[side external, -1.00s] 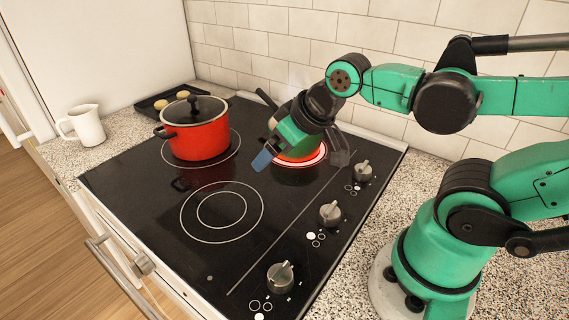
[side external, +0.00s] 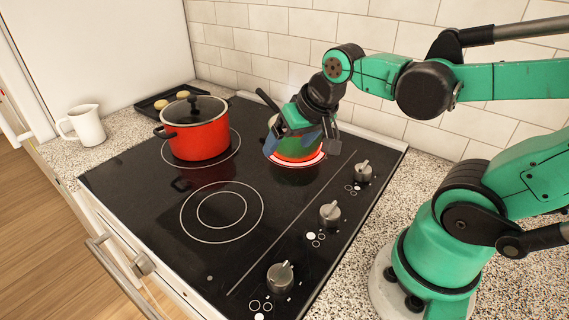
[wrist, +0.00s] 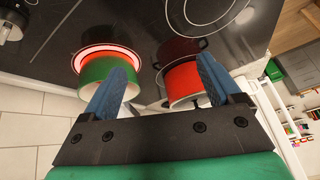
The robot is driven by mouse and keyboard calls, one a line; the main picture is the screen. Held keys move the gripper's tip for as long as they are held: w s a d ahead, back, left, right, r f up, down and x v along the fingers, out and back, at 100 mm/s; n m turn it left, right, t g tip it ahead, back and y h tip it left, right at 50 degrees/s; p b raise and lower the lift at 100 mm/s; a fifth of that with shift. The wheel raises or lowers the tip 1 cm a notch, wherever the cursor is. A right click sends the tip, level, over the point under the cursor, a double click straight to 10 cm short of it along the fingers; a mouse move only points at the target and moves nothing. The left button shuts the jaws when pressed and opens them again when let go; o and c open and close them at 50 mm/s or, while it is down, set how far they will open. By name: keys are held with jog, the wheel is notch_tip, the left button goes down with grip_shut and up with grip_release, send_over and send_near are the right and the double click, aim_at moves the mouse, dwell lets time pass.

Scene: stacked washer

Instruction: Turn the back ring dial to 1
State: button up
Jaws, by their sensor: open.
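The back dial (side external: 363,172) is a grey knob at the far end of a row of dials along the cooktop's right side. The middle dial (side external: 330,213) and front dial (side external: 280,277) stand nearer the camera. My gripper (side external: 300,146) is open and empty, above and left of the back dial, in front of the green pot. Its blue fingers are spread in the wrist view (wrist: 160,64), pointing toward the pots. A grey dial (wrist: 9,27) shows at that view's upper left; which one I cannot tell. The back dial's exact setting is too small to read.
A green pot (side external: 296,154) sits on a glowing red ring (side external: 318,162), partly hidden by my gripper. A lidded red pot (side external: 200,140) stands on the left ring. The front ring (side external: 222,210) is bare. A white jug (side external: 86,126) and dark tray (side external: 150,106) stand left.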

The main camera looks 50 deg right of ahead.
jog(key=s+d+f+m+g, duration=0.1)
jog(key=d+f+m+g, duration=0.1)
jog(key=d+m, duration=0.45)
jog(key=s+d+f+m+g, duration=0.1)
jog(key=s+d+m+g, duration=0.1)
jog(key=d+m, duration=0.45)
jog(key=m+g+y, duration=0.1)
jog(key=m+g, duration=0.1)
jog(key=m, duration=0.9)
send_over(366, 164)
jog(key=f, duration=0.3)
jog(key=shift+w+f, duration=0.3)
jog(key=shift+f, duration=0.1)
jog(key=shift+s+d+f+m, duration=0.15)
jog(key=shift+f+m, duration=0.05)
jog(key=shift+m, duration=0.1)
jog(key=shift+f, duration=0.35)
jog(key=shift+s+f, duration=0.1)
jog(key=shift+f, duration=2.25)
grip_shut()
